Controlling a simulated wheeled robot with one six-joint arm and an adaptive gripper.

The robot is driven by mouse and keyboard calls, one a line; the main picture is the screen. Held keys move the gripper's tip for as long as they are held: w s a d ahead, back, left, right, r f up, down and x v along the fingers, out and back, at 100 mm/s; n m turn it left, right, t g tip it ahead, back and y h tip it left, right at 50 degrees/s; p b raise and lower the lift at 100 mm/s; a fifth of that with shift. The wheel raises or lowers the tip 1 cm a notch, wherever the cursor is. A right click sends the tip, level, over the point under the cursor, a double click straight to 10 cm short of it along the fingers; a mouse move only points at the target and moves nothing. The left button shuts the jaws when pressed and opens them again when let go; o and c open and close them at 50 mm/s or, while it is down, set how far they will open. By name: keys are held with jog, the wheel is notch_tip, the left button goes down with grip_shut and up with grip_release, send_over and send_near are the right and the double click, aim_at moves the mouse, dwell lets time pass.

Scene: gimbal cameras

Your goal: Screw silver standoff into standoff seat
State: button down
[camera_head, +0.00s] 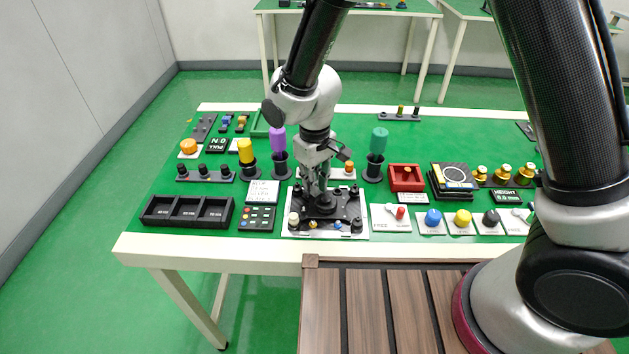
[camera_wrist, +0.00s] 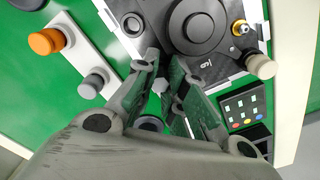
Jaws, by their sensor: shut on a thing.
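My gripper (camera_head: 318,194) points down over a black fixture plate (camera_head: 347,216) on a white base near the table's front edge. In the wrist view my gripper (camera_wrist: 166,68) has its two fingers close together beside the plate's large round black knob (camera_wrist: 201,27). A small pale silver piece, seemingly the silver standoff (camera_wrist: 160,86), shows between the fingers, mostly hidden by them. A small brass piece (camera_wrist: 240,28) and a cream cylinder (camera_wrist: 261,66) stand on the plate's right side. I cannot make out the standoff seat; the fingers may cover it.
A black three-compartment tray (camera_head: 187,211) and a button panel (camera_head: 257,218) are left of the plate. A row of coloured knobs (camera_head: 433,218) is to its right. Purple (camera_head: 278,140) and green (camera_head: 378,141) cylinders stand upright behind it. The table is crowded.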

jog(key=c, duration=1.4)
grip_release()
jog(key=shift+r, duration=0.2)
notch_tip(320, 180, up, 12)
jog(key=shift+f, duration=0.2)
